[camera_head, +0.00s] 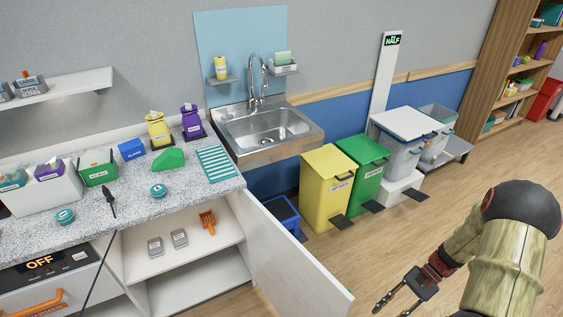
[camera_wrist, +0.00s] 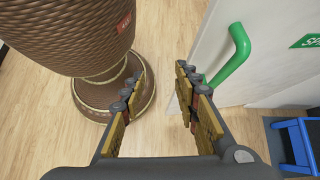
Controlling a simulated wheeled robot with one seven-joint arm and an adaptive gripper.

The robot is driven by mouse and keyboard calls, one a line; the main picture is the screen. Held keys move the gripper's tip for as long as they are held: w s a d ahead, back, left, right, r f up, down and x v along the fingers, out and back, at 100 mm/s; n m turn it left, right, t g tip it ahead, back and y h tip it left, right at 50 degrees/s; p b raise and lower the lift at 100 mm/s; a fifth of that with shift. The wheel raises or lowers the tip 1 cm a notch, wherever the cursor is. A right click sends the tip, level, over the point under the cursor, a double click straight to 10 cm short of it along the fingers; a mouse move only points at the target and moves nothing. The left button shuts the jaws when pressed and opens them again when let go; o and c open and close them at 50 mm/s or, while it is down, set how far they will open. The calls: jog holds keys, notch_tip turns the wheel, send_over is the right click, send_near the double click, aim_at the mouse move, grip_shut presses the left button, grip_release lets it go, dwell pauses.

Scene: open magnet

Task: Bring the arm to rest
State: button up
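My gripper (camera_head: 390,308) is at the lower right of the head view, out over the wooden floor to the right of the open white cabinet door (camera_head: 297,262). In the wrist view my gripper (camera_wrist: 160,78) has its two fingers spread well apart. Only floor shows between them, and nothing is held. My arm (camera_head: 503,262) reaches in from the right edge of the head view, bent at a dark joint. In the wrist view, a white panel with a green handle (camera_wrist: 237,58) stands just beyond the right finger, apparently the cabinet door.
Yellow (camera_head: 327,190) and green (camera_head: 363,170) bins line the wall. The counter (camera_head: 125,205) holds several small items, and an orange scoop (camera_head: 207,222) lies in the cabinet. The floor in front of the bins is clear.

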jog(key=s+a+r+n+t+h, duration=0.2)
jog(key=a+r+n+t+h, duration=0.1)
jog(key=r, duration=0.8)
jog(key=s+a+r+n+t+h, duration=0.3)
jog(key=a+r+n, duration=0.2)
jog(key=r, duration=0.7)
jog(key=s+a+r+n+t+h, duration=0.2)
jog(key=a+r, duration=0.6)
jog(key=r, duration=0.4)
jog(key=shift+s+r+n+t+h, duration=0.2)
jog(key=shift+n+t+h, duration=0.4)
jog(key=shift+n+t, duration=0.3)
